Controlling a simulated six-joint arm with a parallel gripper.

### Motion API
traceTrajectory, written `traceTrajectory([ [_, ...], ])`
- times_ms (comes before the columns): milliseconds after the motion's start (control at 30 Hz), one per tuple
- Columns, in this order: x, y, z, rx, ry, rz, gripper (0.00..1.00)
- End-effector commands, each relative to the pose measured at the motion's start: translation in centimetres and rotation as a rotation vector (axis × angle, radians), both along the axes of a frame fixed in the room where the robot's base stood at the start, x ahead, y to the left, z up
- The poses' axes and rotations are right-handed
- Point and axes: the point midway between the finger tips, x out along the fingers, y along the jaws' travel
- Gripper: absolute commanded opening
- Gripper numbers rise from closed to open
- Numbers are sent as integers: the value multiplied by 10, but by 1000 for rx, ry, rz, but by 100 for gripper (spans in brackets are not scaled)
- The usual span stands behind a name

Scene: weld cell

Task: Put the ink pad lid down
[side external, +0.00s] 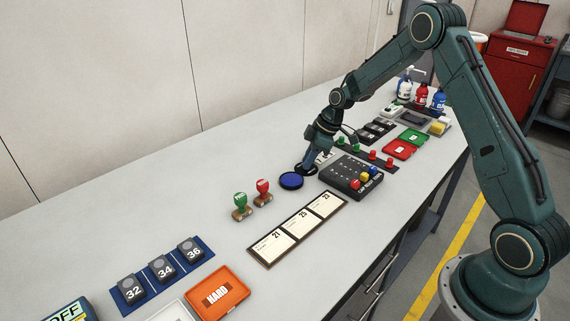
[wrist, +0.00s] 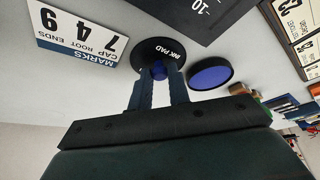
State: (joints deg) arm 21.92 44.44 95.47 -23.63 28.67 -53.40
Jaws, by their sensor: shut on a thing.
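In the side view the lid (side external: 311,171) shows partly behind my gripper (side external: 307,166), low at the bench top. Whether it touches the bench I cannot tell. The round ink pad (side external: 291,181) has a bare blue face and a dark rim. It sits just left of the lid in the side view and to its right in the wrist view (wrist: 210,75).
A white MARKS sign (wrist: 75,38) stands close to the lid. A black block with coloured pegs (side external: 345,172) is right of the lid. Green (side external: 240,201) and red (side external: 263,187) stamps stand left of the pad. A card rack (side external: 298,229) lies in front. Bench behind the pad is clear.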

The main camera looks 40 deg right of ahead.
Motion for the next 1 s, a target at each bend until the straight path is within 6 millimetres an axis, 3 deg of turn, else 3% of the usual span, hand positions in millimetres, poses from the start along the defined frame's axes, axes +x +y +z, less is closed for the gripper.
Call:
traceTrajectory([
  [33,0,0,-1,0,0,0,20],
  [133,0,0,-1,0,0,0,40],
  [667,-2,-2,9,-1,-1,0,40],
  [1000,-13,-14,50,-1,-3,-1,40],
])
